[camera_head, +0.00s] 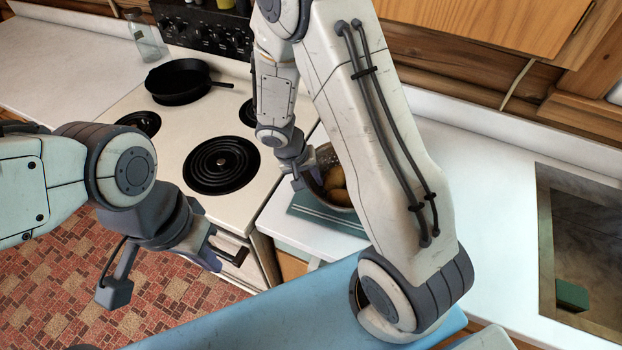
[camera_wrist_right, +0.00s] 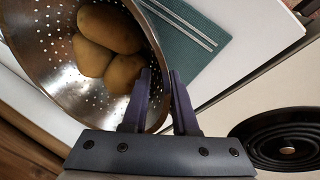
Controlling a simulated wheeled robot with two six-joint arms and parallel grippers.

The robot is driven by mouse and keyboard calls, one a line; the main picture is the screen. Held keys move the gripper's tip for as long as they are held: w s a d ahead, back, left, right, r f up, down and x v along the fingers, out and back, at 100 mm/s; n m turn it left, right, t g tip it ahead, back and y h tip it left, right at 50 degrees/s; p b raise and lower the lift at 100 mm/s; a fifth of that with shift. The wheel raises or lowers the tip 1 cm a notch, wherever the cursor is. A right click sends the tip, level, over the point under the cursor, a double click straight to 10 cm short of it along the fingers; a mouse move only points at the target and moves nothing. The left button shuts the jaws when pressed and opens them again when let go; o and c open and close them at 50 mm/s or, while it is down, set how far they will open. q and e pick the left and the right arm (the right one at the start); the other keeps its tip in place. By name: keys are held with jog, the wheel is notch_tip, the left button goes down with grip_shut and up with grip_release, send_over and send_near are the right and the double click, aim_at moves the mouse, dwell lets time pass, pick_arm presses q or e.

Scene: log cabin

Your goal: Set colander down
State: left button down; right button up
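A metal colander (camera_head: 325,160) with brown potatoes (camera_head: 337,185) inside is beside the stove, over a teal striped cloth (camera_head: 322,218) on the white counter. My right arm hides part of it. In the right wrist view the perforated colander (camera_wrist_right: 50,62) holds several potatoes (camera_wrist_right: 110,28). The fingers of my right gripper (camera_wrist_right: 161,72) are close together, one inside and one outside the rim, and look shut on it. I cannot tell whether the colander touches the cloth. My left gripper (camera_head: 165,276) is empty, its fingers spread, in front of the stove.
The stove (camera_head: 185,125) stands to the left, with a black pan (camera_head: 180,82) at its back and a bare coil burner (camera_head: 222,164). A glass bottle (camera_head: 145,40) stands behind. A sink (camera_head: 580,235) with a green block is at the right. Counter between colander and sink is clear.

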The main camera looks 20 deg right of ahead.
jog(key=shift+r, duration=0.1)
jog(key=shift+r+p, duration=0.2)
jog(key=shift+p, duration=0.15)
jog(key=b+v, duration=0.2)
jog(key=v, duration=0.9)
jog(key=s+a+r+n+y, duration=0.2)
jog(key=s+a+n, duration=0.3)
jog(key=s, duration=0.5)
jog(key=s+a+r+n+y, duration=0.2)
jog(key=s+a+r+n, duration=0.2)
jog(key=s, duration=0.5)
jog(key=a+n, duration=0.2)
jog(key=shift+s+a+r+y, duration=0.25)
jog(key=shift+s+a+y, duration=0.1)
jog(key=shift+a+y, duration=0.05)
notch_tip(320, 180, down, 3)
jog(key=b, duration=0.3)
jog(key=shift+f, duration=0.15)
